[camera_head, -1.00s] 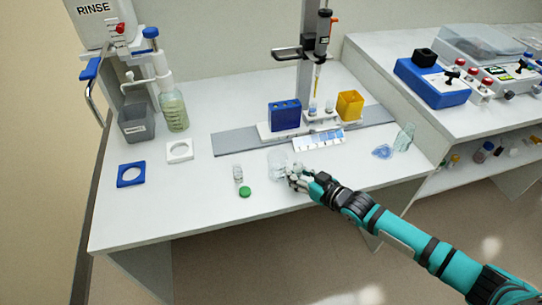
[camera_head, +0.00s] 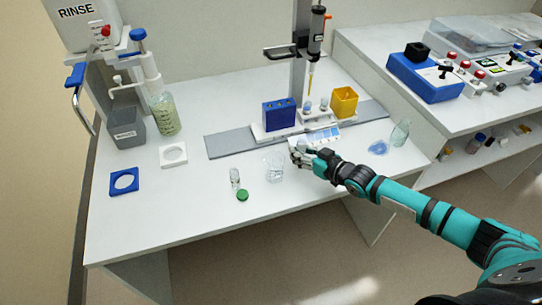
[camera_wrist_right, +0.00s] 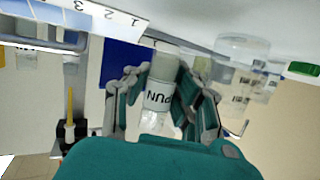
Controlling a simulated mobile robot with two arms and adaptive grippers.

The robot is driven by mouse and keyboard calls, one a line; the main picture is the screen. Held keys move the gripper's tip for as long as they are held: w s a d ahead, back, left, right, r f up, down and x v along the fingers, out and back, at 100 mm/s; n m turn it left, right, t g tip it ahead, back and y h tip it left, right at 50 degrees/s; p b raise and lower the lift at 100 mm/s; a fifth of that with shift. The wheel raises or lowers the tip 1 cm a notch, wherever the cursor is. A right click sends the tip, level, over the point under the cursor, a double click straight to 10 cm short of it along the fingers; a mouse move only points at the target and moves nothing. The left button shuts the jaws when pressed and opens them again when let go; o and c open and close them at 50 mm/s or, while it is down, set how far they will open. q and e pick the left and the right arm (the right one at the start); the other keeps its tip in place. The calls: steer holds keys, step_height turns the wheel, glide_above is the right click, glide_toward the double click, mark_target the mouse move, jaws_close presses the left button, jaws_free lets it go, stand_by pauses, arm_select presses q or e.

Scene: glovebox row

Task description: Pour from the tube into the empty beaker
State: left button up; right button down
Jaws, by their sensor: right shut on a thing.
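My right gripper (camera_head: 300,151) is shut on a small clear tube with a frosted upper part and a printed label, partly hidden by the fingers. The tube (camera_wrist_right: 158,98) shows between the fingers in the right wrist view; I cannot tell its exact tilt or fill. The clear beaker (camera_head: 274,170) stands on the bench in the head view, left of and nearer than my gripper, apart from it. It also shows in the wrist view (camera_wrist_right: 242,55), right of the tube. My left gripper is out of view.
Behind my gripper are a numbered strip (camera_head: 320,136), a blue block (camera_head: 279,115) and a yellow box (camera_head: 344,101). A glass bottle (camera_head: 400,133) is at right. The front bench is clear.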

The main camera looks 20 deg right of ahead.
steer(key=shift+s+r, duration=0.1)
steer(key=a+r+n+h+p, duration=0.3)
steer(key=r+n+h+p, duration=0.1)
steer(key=p, duration=0.7)
steer(key=shift+s+a+r+n, duration=0.25)
steer(key=shift+a+r+n, duration=0.15)
steer(key=shift+r+n, duration=0.7)
steer(key=shift+r+h, duration=0.3)
steer(key=shift+r, duration=0.05)
stand_by(0.4)
steer(key=shift+d+f+n+h+b, duration=0.15)
steer(key=shift+f+n+h+b, duration=0.8)
steer(key=shift+b, duration=1.1)
stand_by(2.9)
